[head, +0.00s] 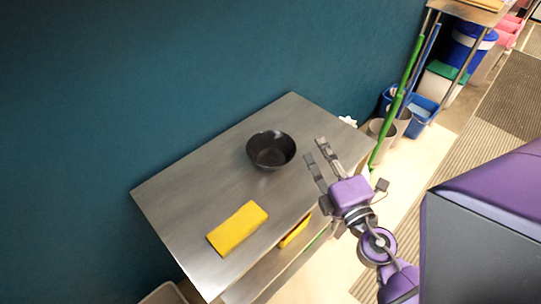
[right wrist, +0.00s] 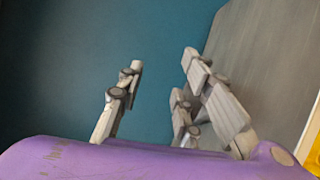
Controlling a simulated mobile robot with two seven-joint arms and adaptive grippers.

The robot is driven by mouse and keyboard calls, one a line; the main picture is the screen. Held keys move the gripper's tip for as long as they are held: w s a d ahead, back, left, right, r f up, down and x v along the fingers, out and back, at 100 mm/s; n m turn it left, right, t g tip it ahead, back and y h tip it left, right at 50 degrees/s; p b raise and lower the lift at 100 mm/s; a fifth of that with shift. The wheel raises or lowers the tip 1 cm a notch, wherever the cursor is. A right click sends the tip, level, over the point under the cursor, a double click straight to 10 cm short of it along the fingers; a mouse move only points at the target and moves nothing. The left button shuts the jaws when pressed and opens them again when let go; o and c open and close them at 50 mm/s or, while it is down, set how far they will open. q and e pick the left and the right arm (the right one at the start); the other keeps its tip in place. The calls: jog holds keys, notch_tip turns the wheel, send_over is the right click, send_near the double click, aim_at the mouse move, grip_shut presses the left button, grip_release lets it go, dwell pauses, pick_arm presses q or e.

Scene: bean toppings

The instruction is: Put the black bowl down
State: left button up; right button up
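The black bowl (head: 271,150) stands upright on the metal table (head: 185,192), near the middle of its far half. My right gripper (head: 317,150) is to the right of the bowl, by the table's right edge, with a gap between its fingers and the bowl. Its fingers are spread and nothing is between them. In the right wrist view the open fingers (right wrist: 160,78) point toward the teal wall, and the bowl does not show. My left gripper is not in either view.
A yellow block-like item (head: 237,228) lies on the table's near part. Another yellow item (head: 294,232) is on the lower shelf. The teal wall (head: 130,80) runs behind the table. Green and blue poles (head: 397,100) and buckets (head: 423,112) stand right of it.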

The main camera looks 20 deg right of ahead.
jog(key=w+a+n+y, duration=0.3)
jog(key=n+y, duration=0.1)
jog(key=n, duration=0.3)
jog(key=n+g, duration=0.4)
jog(key=n, duration=0.3)
send_near(293, 150)
jog(key=w, duration=0.1)
jog(key=w+a, duration=0.1)
jog(key=shift+w+a+r, duration=0.2)
jog(key=shift+w+r, duration=0.1)
jog(key=shift+r, duration=0.05)
jog(key=shift+w+d+f+g, duration=0.15)
jog(key=shift+w+f+g, duration=0.05)
jog(key=shift+g, duration=0.1)
jog(key=x, duration=0.5)
jog(key=d+x, duration=0.1)
jog(key=x, duration=0.1)
jog(key=shift+w+a+f+p, duration=0.15)
jog(key=shift+f+p, duration=0.2)
jog(key=shift+p, duration=0.05)
grip_shut()
